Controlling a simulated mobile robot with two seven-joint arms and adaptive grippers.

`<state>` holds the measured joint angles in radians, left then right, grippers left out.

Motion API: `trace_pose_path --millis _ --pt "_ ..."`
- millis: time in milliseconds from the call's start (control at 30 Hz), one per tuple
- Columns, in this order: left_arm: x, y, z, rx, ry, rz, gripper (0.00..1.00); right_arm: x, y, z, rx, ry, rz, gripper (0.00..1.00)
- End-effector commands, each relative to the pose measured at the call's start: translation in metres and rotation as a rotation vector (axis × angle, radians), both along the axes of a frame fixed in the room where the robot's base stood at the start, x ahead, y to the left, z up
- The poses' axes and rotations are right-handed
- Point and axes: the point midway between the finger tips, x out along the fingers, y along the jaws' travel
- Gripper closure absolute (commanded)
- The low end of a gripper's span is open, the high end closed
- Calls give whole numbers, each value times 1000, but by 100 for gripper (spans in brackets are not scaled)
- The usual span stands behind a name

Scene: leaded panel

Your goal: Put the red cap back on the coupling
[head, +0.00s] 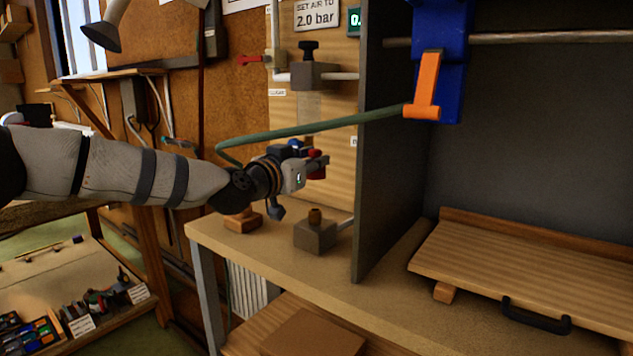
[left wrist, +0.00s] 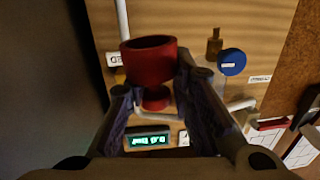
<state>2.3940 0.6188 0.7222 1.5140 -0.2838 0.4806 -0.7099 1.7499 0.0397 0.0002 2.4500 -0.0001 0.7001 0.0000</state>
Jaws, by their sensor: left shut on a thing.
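My left gripper (head: 318,164) is shut on the red cap (head: 316,173) and holds it in the air in front of the wooden panel. In the left wrist view the cap (left wrist: 149,64) sits between the two fingers (left wrist: 154,88), its wide round end away from the palm. My right gripper is not in view.
A green hose (head: 310,128) runs behind the gripper to an orange lever piece (head: 426,90). A dark upright partition (head: 385,150) stands to the right of the block. A small wooden block (head: 243,220) lies to its left. A wooden board with a handle (head: 535,318) is at right.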

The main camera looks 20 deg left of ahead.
Motion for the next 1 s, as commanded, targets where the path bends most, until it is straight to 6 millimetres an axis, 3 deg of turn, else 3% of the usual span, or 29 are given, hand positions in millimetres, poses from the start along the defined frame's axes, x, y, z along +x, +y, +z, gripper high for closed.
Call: trace_pose_path --millis 300,633,1000 --pt "-3 0 5 61 -28 -1 93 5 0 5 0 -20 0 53" --pt "0 0 -45 54 -13 -1 93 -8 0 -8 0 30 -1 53" --pt "-1 0 -58 55 -21 0 93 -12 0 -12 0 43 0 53"
